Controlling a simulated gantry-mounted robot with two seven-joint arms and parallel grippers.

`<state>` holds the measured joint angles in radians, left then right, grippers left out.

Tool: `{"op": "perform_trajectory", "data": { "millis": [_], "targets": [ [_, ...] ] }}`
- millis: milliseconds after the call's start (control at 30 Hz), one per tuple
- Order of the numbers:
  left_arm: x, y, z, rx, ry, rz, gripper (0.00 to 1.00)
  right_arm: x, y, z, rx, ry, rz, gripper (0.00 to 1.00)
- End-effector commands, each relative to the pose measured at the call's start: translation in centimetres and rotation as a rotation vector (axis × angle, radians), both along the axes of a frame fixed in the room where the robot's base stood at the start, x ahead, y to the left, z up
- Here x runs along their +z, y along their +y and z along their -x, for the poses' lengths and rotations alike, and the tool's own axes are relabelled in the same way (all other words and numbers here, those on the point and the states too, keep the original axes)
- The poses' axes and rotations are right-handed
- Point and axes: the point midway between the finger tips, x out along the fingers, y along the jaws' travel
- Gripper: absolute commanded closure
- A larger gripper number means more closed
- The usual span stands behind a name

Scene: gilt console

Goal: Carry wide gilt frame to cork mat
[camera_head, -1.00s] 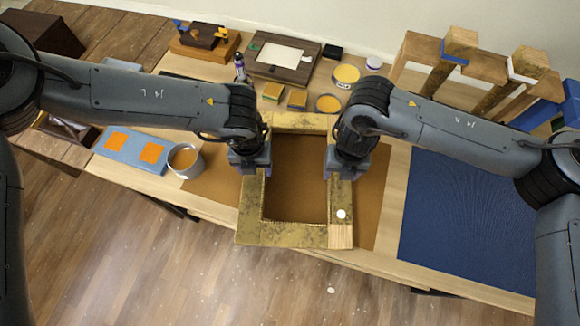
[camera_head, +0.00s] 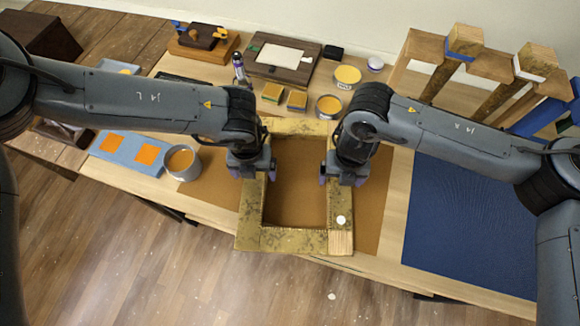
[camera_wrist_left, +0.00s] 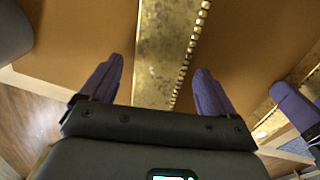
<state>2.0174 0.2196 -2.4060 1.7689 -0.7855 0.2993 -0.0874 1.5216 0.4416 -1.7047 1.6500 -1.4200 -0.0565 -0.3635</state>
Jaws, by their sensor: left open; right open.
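The wide gilt frame (camera_head: 253,218) lies over the brown cork mat (camera_head: 374,205), which shows through its opening and on both sides. Its near left corner reaches past the table's front edge in the head view. In the left wrist view, the bar (camera_wrist_left: 163,50) passes between the purple fingers with gaps. My right gripper (camera_head: 340,181) is open over the right bar. Whether the frame touches the mat everywhere is unclear.
A grey cup (camera_head: 182,163) and a blue tray with orange squares (camera_head: 128,152) stand left of the mat. A dark blue mat (camera_head: 465,225) lies at the right, with a wooden rack (camera_head: 470,75) behind it. Paint pots (camera_head: 346,76) and small blocks stand at the back.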

Motion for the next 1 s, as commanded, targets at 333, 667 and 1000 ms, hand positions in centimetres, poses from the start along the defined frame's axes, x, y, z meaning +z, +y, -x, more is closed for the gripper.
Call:
{"op": "perform_trajectory", "data": {
  "millis": [333,667,1000],
  "targets": [
    [5.9,0.0,-0.1,0.0,-0.003,0.003,0.11,0.0,0.0,0.0,0.0,0.0,0.0,0.11],
    [10.3,0.0,0.0,0.0,-0.002,0.002,0.11,0.0,0.0,0.0,0.0,0.0,0.0,0.11],
    [11.1,0.0,0.0,0.0,0.0,0.001,0.11,3.3,0.0,-0.1,0.001,-0.004,-0.001,0.11]
  ]
}}
